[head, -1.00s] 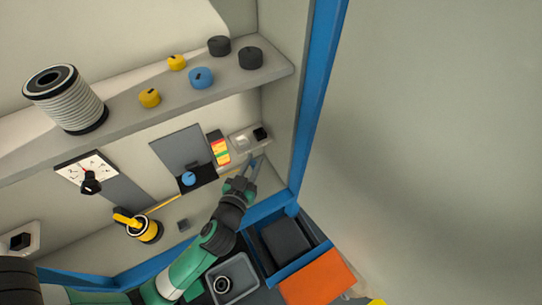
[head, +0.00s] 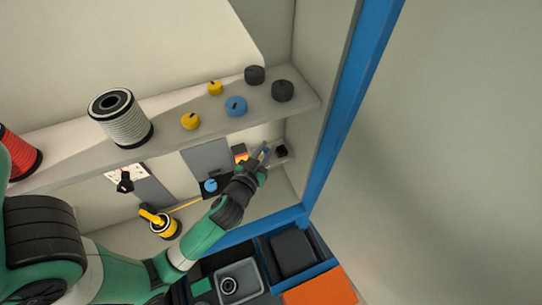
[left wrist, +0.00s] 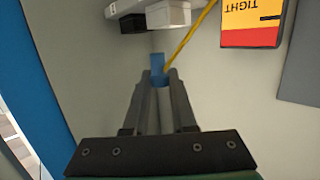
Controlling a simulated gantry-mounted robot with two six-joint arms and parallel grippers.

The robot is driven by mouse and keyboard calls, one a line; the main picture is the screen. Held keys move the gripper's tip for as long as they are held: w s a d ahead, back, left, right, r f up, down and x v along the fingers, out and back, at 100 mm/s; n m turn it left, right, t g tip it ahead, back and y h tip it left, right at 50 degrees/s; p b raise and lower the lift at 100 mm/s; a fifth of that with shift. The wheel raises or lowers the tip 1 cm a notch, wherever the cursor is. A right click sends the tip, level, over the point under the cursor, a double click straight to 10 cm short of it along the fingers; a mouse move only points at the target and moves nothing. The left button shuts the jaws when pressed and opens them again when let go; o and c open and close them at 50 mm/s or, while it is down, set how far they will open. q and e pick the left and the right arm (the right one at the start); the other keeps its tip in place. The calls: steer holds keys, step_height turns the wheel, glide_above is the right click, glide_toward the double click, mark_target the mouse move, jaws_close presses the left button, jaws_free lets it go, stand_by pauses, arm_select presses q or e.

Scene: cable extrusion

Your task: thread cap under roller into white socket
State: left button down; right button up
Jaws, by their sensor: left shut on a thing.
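My left gripper (head: 265,154) is shut on a small blue cap (left wrist: 157,66), which sticks out past the fingertips in the left wrist view. A yellow cable (left wrist: 188,38) runs from near the cap up to the right. In the head view the cable (head: 187,205) runs from behind the gripper to the yellow roller (head: 167,226). A white block (left wrist: 168,14), probably the white socket, is beyond the cap and apart from it, beside a dark block (left wrist: 130,23). In the head view the gripper largely hides the white socket. My right gripper is not in view.
A shelf (head: 60,172) with a white spool (head: 121,118) and several knobs overhangs the wall. A blue knob (head: 211,185) sits near the cable. A TIGHT indicator (left wrist: 252,22) is close by. A blue frame post (head: 345,110) stands to the right.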

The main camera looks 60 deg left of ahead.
arm_select(q)
steer(key=shift+a+f, duration=0.2)
steer(key=shift+a, duration=1.05)
steer(key=shift+w+d+f+b, duration=0.1)
steer(key=shift+f+b, duration=1.7)
steer(key=shift+b, duration=0.05)
steer(key=c, duration=0.7)
jaws_free()
steer(key=shift+o, duration=0.2)
